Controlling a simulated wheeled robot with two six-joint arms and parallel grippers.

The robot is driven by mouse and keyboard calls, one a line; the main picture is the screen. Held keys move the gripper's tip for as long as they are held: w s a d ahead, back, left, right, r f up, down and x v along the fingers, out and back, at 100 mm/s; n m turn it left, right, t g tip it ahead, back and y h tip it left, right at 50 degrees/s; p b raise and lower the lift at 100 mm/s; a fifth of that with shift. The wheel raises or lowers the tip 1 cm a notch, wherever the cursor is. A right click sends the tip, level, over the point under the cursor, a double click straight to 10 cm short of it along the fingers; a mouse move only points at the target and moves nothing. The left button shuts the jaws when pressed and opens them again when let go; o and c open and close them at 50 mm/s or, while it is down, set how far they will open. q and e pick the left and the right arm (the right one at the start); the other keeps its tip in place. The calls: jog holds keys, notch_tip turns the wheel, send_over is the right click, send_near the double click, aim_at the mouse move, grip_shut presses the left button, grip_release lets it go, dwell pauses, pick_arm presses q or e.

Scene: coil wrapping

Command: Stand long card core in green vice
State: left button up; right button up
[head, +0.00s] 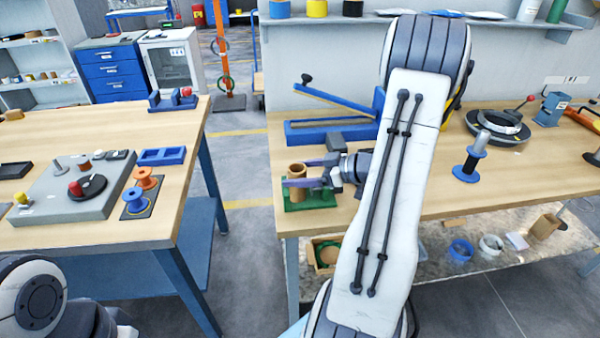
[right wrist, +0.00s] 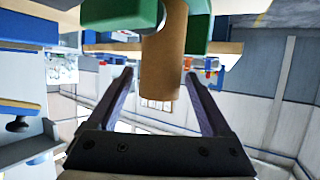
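The brown card core (head: 297,169) stands upright in the green vice (head: 320,200) at the near left corner of the right-hand bench. The core also shows in the right wrist view (right wrist: 161,68), where the scene is upside down and the green vice (right wrist: 133,18) is at the top. My right gripper (head: 298,174) is open, with its purple fingers on either side of the core. In the right wrist view a gap shows beside the core. The core's lower end is hidden in the vice. My left gripper is not in view; only part of that arm shows at lower left.
A blue tool (head: 325,131) with a raised lever lies behind the vice. A spool stand (head: 470,160) and a black ring fixture (head: 497,127) are farther right. The left bench (head: 60,235) holds a grey board and orange and blue spools. A floor aisle separates the benches.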

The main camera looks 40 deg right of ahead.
jog(key=shift+r, duration=0.1)
jog(key=shift+s+d+r, duration=0.15)
jog(key=shift+r, duration=0.05)
jog(key=v, duration=1.2)
jog(key=w+a+r+h, duration=0.1)
jog(key=w+a+h, duration=0.15)
jog(key=w, duration=0.55)
jog(key=w+a+r+h, duration=0.1)
jog(key=w+a+h, duration=0.15)
jog(key=w, duration=0.55)
jog(key=w+a, duration=0.3)
jog(key=a, duration=0.4)
jog(key=s+a+g+h, duration=0.2)
jog(key=s+a+g, duration=0.15)
jog(key=a, duration=0.95)
jog(key=s+a+f+g+y, duration=0.1)
jog(key=s+a+g, duration=0.3)
jog(key=s, duration=0.9)
jog(key=s+a+f+n+g, duration=0.1)
jog(key=s+a+g, duration=0.3)
jog(key=s+a, duration=0.6)
jog(key=s+f, duration=0.1)
jog(key=s, duration=0.2)
jog(key=shift+s+a+f+n+y, duration=0.15)
jog(key=shift+s+f+n+y, duration=0.15)
jog(key=shift+s+f+y, duration=0.1)
